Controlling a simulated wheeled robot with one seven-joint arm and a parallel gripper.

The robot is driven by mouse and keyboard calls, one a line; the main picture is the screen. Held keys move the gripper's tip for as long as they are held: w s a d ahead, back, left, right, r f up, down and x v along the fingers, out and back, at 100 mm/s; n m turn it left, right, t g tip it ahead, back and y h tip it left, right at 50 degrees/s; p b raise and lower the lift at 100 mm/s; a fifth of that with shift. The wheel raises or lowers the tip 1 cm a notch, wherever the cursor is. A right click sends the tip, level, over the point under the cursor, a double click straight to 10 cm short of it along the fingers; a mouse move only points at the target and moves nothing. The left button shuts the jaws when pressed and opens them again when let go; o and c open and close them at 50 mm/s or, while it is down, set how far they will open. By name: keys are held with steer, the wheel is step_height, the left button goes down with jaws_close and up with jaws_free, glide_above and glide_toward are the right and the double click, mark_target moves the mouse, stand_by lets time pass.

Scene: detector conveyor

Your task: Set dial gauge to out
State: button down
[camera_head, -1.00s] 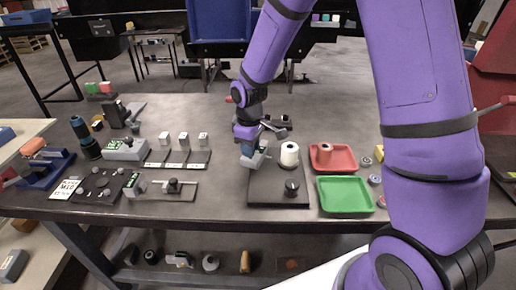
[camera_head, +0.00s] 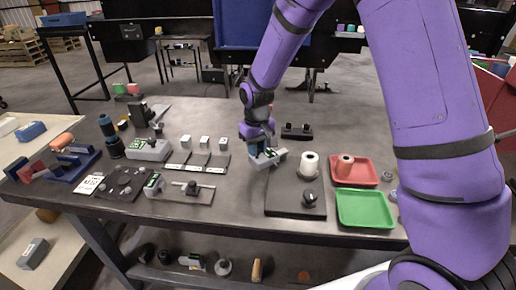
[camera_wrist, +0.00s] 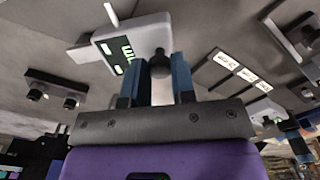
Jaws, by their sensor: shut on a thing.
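The dial gauge, a pale grey body with a dark green-lit display (camera_wrist: 130,45), shows in the wrist view above my gripper (camera_wrist: 158,82). My gripper's two blue fingers are shut on its dark round stem. In the head view my gripper (camera_head: 262,148) holds the gauge (camera_head: 266,159) at the back left corner of a black plate (camera_head: 285,208). The gap between gauge and table is hard to judge. A white spool (camera_head: 309,164) and a dark knob (camera_head: 309,197) stand on the plate.
A red tray (camera_head: 374,180) with a spool and a green tray (camera_head: 365,222) lie right of the plate. A black two-post holder (camera_head: 296,131) stands behind. Several fixtures and labelled slots (camera_head: 205,162) fill the left. Bare table lies between them and the plate.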

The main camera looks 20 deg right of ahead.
steer(key=shift+w, duration=0.1)
steer(key=c, duration=0.9)
jaws_free()
steer(key=shift+c, duration=0.2)
step_height(320, 180, up, 11)
steer(key=s+d+r+m+t, duration=0.1)
steer(key=s+d+r+t, duration=0.1)
steer(key=s+d+r, duration=0.55)
steer(key=s+d+r+m+t, duration=0.2)
steer(key=s+d+r, duration=0.1)
steer(key=s+r, duration=0.85)
steer(key=s+d+f+t, duration=0.1)
steer(key=s+d, duration=0.1)
steer(key=s, duration=1)
steer(key=shift+d+f+m, duration=0.2)
steer(key=shift+f+m, duration=0.2)
